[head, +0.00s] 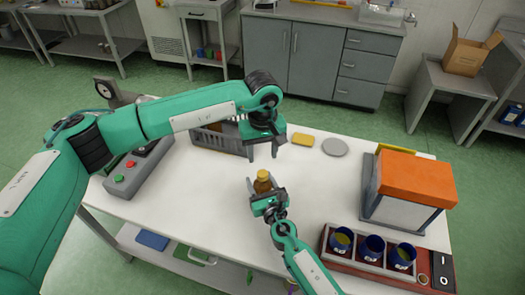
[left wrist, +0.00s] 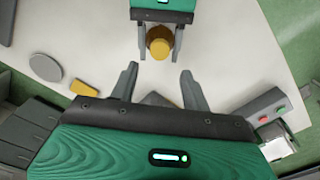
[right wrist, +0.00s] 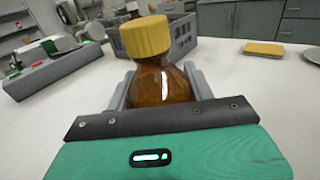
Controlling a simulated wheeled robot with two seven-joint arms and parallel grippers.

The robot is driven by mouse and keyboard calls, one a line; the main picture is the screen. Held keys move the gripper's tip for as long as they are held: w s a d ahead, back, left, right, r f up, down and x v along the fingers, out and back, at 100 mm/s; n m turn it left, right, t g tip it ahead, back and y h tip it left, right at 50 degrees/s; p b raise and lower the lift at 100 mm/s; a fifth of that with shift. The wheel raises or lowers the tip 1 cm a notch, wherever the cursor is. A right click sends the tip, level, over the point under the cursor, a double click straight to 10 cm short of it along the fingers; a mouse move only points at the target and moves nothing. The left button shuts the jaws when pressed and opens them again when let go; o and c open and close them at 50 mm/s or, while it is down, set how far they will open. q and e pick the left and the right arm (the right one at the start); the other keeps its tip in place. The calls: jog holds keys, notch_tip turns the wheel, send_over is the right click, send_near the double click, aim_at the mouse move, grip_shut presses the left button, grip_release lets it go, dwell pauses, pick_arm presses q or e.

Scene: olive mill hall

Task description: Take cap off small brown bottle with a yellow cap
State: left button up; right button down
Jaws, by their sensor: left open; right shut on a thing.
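The small brown bottle (right wrist: 162,88) stands upright with its yellow cap (right wrist: 147,37) on top. In the head view the bottle (head: 262,186) and cap (head: 263,175) show near the middle of the white table. My right gripper (head: 266,190) is shut on the bottle's body. My left gripper (head: 262,152) is open and empty, above and beyond the bottle, apart from the cap. In the left wrist view the cap (left wrist: 159,47) lies ahead of the left fingertips (left wrist: 157,72). The bottle's lower part is hidden by the right gripper.
A grey crate (head: 219,141) stands behind the left gripper. A yellow sponge-like block (head: 302,139) and a grey disc (head: 334,147) lie at the back. An orange-topped box (head: 416,178) and a tray with blue cups (head: 326,242) are at right. A control box (head: 130,175) stands at left.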

aim_at(263, 173)
pick_arm(q)
jog(key=shift+f+m, duration=0.1)
jog(key=shift+m, duration=0.8)
pick_arm(e)
jog(key=shift+f, duration=0.1)
pick_arm(q)
jog(key=shift+f, duration=3.9)
